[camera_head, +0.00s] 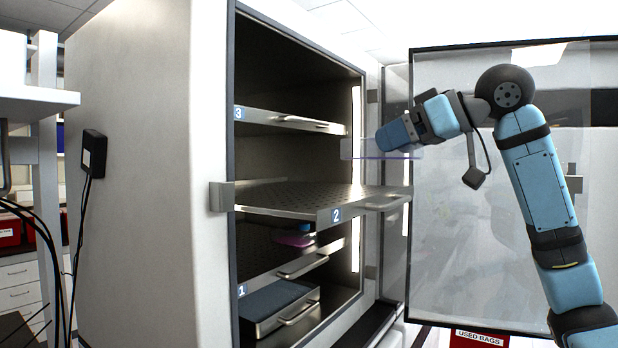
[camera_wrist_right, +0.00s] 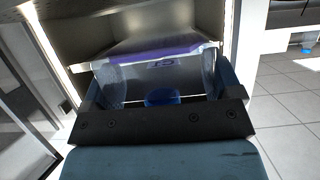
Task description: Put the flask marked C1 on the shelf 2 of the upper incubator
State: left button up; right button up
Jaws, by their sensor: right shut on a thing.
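The clear flask (camera_head: 358,149) is held level above the pulled-out shelf 2 (camera_head: 290,197), over its outer right part and apart from it. In the right wrist view, the flask (camera_wrist_right: 135,78) shows a purple band, a blue cap and a mark that reads like C1, upside down. My right gripper (camera_head: 392,138) is shut on the flask; its jaws (camera_wrist_right: 160,90) lie on both sides of it near the cap. The upper incubator (camera_head: 208,196) is open, and shelf 2 looks bare. My left gripper is not in view.
Shelf 3 (camera_head: 288,120) is above, pushed in. On shelf 1 (camera_head: 300,266), below, stands a flask with pink liquid (camera_head: 294,240) and a blue cap. A metal tray (camera_head: 272,302) lies at the bottom. The open glass door (camera_head: 450,240) stands behind my right arm.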

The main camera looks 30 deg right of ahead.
jog(key=p, duration=0.4)
send_over(318, 199)
jog(key=shift+w+d+f, duration=0.1)
jog(key=shift+f, duration=0.55)
jog(key=shift+w+d+f, duration=0.1)
jog(key=shift+f, duration=0.5)
jog(key=shift+s+d+f+p, duration=0.1)
jog(key=shift+f+p, duration=0.05)
jog(key=shift+f, duration=0.3)
jog(key=shift+s+d+f+p, duration=0.1)
jog(key=shift+f+p, duration=0.05)
jog(key=shift+f, duration=0.25)
notch_tip(318, 199, down, 2)
jog(key=shift+w+a+f, duration=0.1)
jog(key=shift+a, duration=0.05)
jog(key=shift+w+f+p, duration=0.1)
jog(key=shift+w+p, duration=0.05)
jog(key=shift+p, duration=0.35)
jog(key=shift+f, duration=0.4)
jog(key=o, duration=1.1)
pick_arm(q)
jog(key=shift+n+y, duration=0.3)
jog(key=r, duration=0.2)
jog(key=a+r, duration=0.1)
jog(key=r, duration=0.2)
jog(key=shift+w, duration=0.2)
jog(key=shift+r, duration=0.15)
pick_arm(e)
jog(key=shift+r, duration=0.2)
